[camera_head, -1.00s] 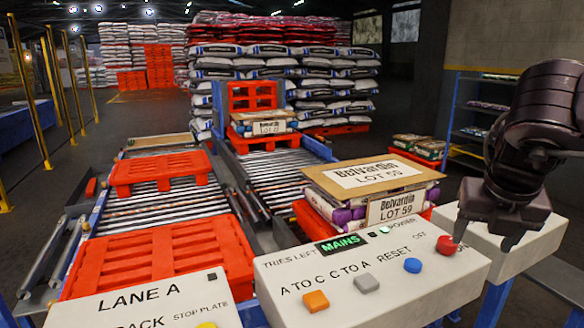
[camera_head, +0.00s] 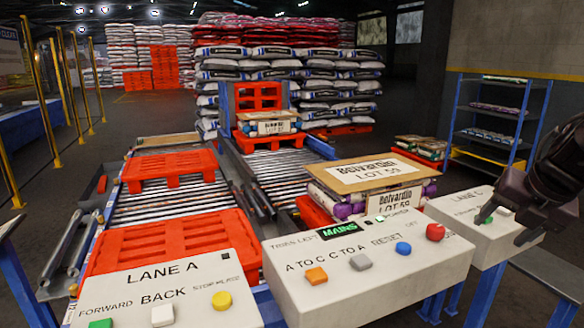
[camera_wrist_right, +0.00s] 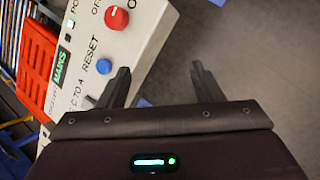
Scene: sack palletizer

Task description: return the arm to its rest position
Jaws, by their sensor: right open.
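My right gripper (camera_head: 503,226) is at the right of the head view, over the Lane C panel (camera_head: 470,235) and beside the right end of the main control panel (camera_head: 370,275). Its two fingers are apart with nothing between them, as the right wrist view (camera_wrist_right: 160,85) also shows. The red button (camera_head: 435,232) on the main panel is clear of the gripper, and the blue RESET button (camera_head: 403,248) is to its left. Both also show in the right wrist view, the red button (camera_wrist_right: 117,18) higher up. My left gripper is not in view.
The Lane A panel (camera_head: 170,285) stands at the front left. Red pallets (camera_head: 170,165) lie on roller conveyors behind it. A Belvardin LOT 59 sack stack (camera_head: 370,180) is behind the main panel. A blue shelf rack (camera_head: 495,120) stands at the right. Dark floor is open around it.

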